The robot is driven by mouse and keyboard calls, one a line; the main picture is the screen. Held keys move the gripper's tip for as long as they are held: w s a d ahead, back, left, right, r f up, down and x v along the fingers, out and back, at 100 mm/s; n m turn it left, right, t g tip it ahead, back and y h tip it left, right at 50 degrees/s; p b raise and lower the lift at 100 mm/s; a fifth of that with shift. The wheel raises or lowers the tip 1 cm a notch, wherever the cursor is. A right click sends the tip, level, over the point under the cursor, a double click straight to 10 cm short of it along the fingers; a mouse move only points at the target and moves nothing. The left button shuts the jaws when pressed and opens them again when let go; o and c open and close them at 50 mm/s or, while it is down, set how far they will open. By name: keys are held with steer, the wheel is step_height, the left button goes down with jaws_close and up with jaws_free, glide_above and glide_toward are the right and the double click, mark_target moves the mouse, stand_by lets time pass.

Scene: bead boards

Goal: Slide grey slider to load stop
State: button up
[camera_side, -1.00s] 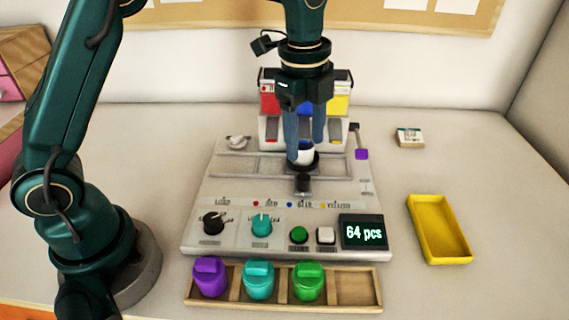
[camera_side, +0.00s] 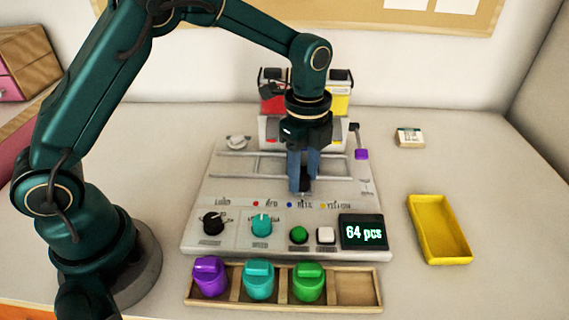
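A dark grey slider knob (camera_side: 305,187) stands on the white machine board (camera_side: 205,215), near the label for the blue stop. The load label (camera_side: 223,202) is at the left end of the printed row of stops. My gripper (camera_side: 303,187) points down, with its two blue-grey fingers around the knob. The fingers are close together; I cannot tell whether they press on the knob. The white cup and its dark holder are hidden behind my gripper.
Red and yellow hoppers (camera_side: 341,98) stand behind the board. Black and teal dials (camera_side: 261,224), buttons and a display (camera_side: 364,232) reading 64 pcs are at the front. A wooden rack (camera_side: 357,288) holds purple, teal and green jars. A yellow tray (camera_side: 440,230) lies right.

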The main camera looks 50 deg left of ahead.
jaws_close()
steer(key=shift+r, duration=0.1)
stand_by(1.1)
